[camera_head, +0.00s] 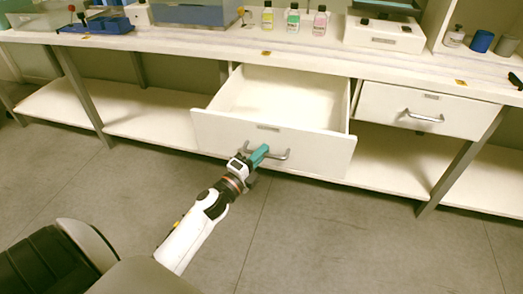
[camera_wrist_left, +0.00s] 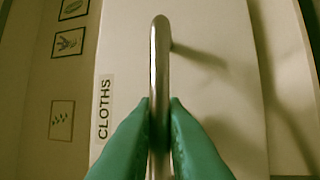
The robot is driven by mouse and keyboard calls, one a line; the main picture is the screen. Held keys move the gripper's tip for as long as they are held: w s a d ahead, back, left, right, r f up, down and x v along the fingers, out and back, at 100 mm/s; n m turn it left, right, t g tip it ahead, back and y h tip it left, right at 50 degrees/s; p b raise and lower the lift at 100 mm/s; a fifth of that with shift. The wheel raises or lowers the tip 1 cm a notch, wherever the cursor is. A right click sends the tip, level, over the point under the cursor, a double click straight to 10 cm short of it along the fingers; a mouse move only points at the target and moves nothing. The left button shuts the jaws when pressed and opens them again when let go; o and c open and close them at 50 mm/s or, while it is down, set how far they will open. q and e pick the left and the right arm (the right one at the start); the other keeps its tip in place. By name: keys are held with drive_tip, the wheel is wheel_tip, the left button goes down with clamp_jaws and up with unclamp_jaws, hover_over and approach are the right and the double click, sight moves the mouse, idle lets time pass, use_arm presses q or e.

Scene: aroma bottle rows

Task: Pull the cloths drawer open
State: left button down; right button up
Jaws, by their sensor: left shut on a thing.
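The cloths drawer (camera_head: 225,130) is pulled out from under the bench, and its inside looks empty. Its white front also fills much of the left wrist view, with a CLOTHS label (camera_wrist_left: 104,108) beside the bar. My left gripper (camera_head: 258,155) is at the drawer's metal handle (camera_head: 282,156). In the left wrist view its green fingers (camera_wrist_left: 159,130) are on both sides of the handle bar (camera_wrist_left: 159,60), shut on it. My right gripper is not in view.
A second drawer (camera_head: 385,110), closed, is to the right. Several small bottles (camera_head: 293,18) stand on the bench top (camera_head: 215,45) above. A low shelf (camera_head: 150,130) runs beneath. The grey floor (camera_head: 340,235) in front is clear.

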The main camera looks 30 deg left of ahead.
use_arm(q)
drive_tip(key=c, duration=1.5)
unclamp_jaws()
drive_tip(key=v, duration=1.2)
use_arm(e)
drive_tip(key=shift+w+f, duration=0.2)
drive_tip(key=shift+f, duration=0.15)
